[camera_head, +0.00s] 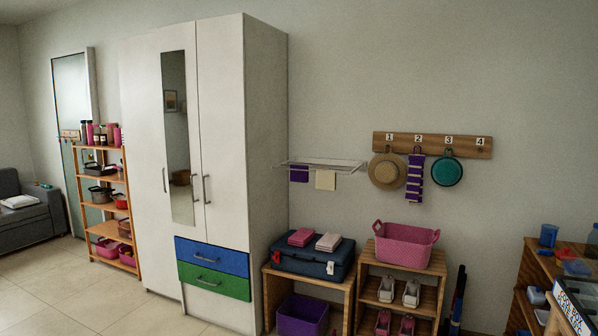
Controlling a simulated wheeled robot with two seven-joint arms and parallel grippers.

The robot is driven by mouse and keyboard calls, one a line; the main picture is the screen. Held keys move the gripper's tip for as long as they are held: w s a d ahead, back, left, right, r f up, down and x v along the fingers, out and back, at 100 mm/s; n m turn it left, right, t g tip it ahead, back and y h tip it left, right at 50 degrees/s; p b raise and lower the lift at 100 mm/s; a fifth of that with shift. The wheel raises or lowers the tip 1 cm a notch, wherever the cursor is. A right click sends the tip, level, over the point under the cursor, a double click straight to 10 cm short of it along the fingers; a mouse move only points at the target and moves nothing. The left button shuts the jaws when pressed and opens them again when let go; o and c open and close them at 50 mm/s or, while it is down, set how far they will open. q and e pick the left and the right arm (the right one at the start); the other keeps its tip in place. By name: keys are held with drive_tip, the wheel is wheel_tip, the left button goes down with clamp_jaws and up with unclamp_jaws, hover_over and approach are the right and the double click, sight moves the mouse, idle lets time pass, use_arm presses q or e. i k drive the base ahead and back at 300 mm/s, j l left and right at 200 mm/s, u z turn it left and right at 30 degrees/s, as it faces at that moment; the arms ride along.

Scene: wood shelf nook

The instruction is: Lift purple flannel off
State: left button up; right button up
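A small purple cloth (299,174), the flannel, hangs over the left part of a white wall-mounted drying rack (340,164). A cream cloth (325,180) hangs on the same rack to its right, apart from it. A purple and white striped towel (416,182) hangs from hook 2 of a wooden hook board (465,146) farther right. Neither of my grippers is in view.
A tall white wardrobe (263,130) stands just left of the rack. Below the rack, a blue suitcase (312,262) with folded pink cloths lies on a wooden shelf unit. A pink basket (403,246) stands on the unit beside it. Tiled floor (85,283) is clear at left.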

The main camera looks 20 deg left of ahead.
sight(301, 177)
drive_tip(key=i+j, duration=0.2)
drive_tip(key=i, duration=0.35)
drive_tip(key=i+j, duration=0.25)
drive_tip(key=i, duration=0.3)
drive_tip(key=i+j, duration=0.2)
drive_tip(key=i, duration=0.35)
drive_tip(key=i+j+u, duration=0.1)
drive_tip(key=i, duration=0.5)
drive_tip(key=i+j, duration=0.3)
drive_tip(key=i, duration=0.25)
